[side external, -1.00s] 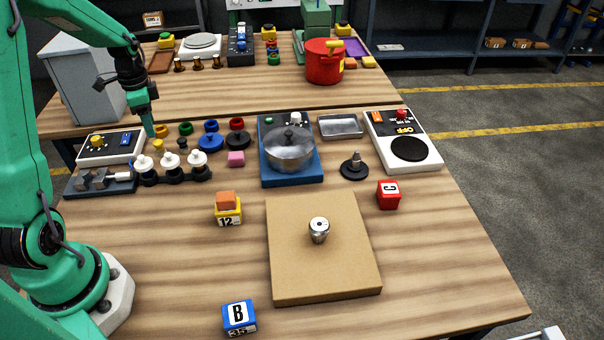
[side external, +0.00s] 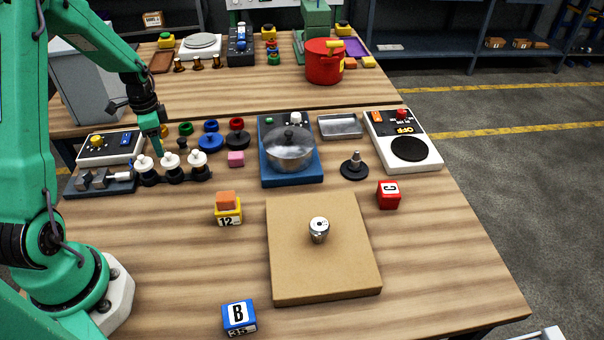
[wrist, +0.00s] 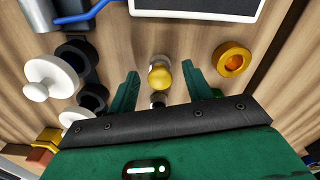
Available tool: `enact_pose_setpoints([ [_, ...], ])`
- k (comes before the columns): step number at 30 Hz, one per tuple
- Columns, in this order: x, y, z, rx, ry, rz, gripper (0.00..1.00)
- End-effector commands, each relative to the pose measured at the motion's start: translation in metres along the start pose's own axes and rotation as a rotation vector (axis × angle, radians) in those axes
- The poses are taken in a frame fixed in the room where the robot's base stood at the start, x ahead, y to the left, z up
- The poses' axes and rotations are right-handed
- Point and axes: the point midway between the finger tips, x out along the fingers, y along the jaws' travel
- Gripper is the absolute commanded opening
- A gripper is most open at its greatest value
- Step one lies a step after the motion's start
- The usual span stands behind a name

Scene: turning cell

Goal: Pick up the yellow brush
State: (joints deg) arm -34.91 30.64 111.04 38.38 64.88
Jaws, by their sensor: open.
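A small upright piece with a rounded yellow top and a pale collar, which looks like the yellow brush (wrist: 160,77), shows between my fingers in the wrist view. My gripper (wrist: 161,80) is open, with one green finger on each side of it. I cannot tell whether either finger touches it. In the side view my gripper (side external: 156,148) points down behind the white-topped pieces, and the brush is hidden there.
White-topped pieces in a black holder (side external: 173,178) stand close in front of my gripper. A yellow ring (wrist: 232,58) lies to the right in the wrist view. A control box (side external: 110,148) is left of my gripper.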

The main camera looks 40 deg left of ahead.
Motion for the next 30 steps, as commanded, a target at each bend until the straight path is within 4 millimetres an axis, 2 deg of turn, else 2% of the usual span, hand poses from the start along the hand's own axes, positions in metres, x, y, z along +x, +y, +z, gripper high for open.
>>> enact_pose_setpoints([
  [5, 0.0087, 0.0000, 0.0001, 0.000, 0.000, -0.001, 0.50],
  [19, 0.0086, -0.0001, 0.0000, 0.000, 0.000, -0.001, 0.50],
  [20, 0.0086, -0.0002, 0.0000, 0.000, 0.001, -0.001, 0.46],
  [24, 0.0085, -0.0002, 0.0000, 0.000, 0.001, -0.001, 0.19],
  [27, 0.0085, -0.0002, 0.0000, 0.000, 0.001, -0.001, 0.02],
  [30, 0.0085, -0.0002, 0.0000, 0.000, 0.001, -0.001, 0.02],
])
